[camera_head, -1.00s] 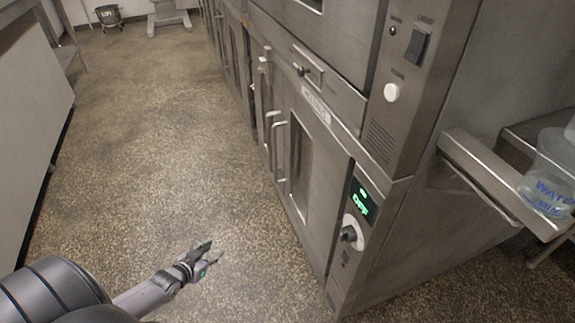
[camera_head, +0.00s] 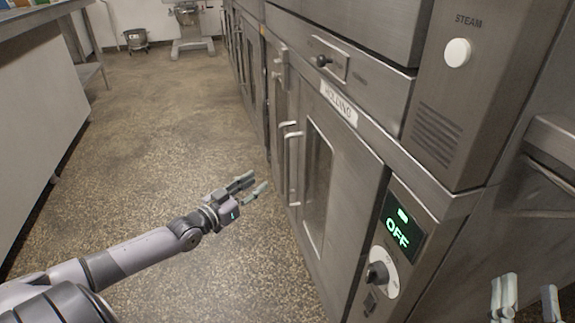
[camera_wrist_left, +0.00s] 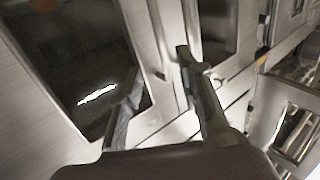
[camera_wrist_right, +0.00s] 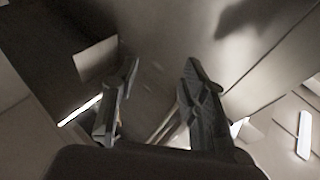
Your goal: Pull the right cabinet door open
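The right cabinet door (camera_head: 351,185) is the steel door with a tall glass window, below the HOLDING label, and it looks closed. Its pale vertical bar handle (camera_head: 292,172) is at its left edge. My left gripper (camera_head: 258,180) is open and empty, low over the floor, a little left of the handle and apart from it in the head view. The left wrist view shows its open fingers (camera_wrist_left: 160,64) before blurred steel panels and dark glass. My right gripper (camera_head: 527,288) shows only fingertips at the bottom right. It is open and empty in the right wrist view (camera_wrist_right: 162,63).
A control panel (camera_head: 403,235) reading OFF, with a knob (camera_head: 378,273), is right of the door. A steel rail (camera_head: 553,150) juts out at the right edge. A counter (camera_head: 45,100) stands at left. The floor (camera_head: 150,150) between is clear.

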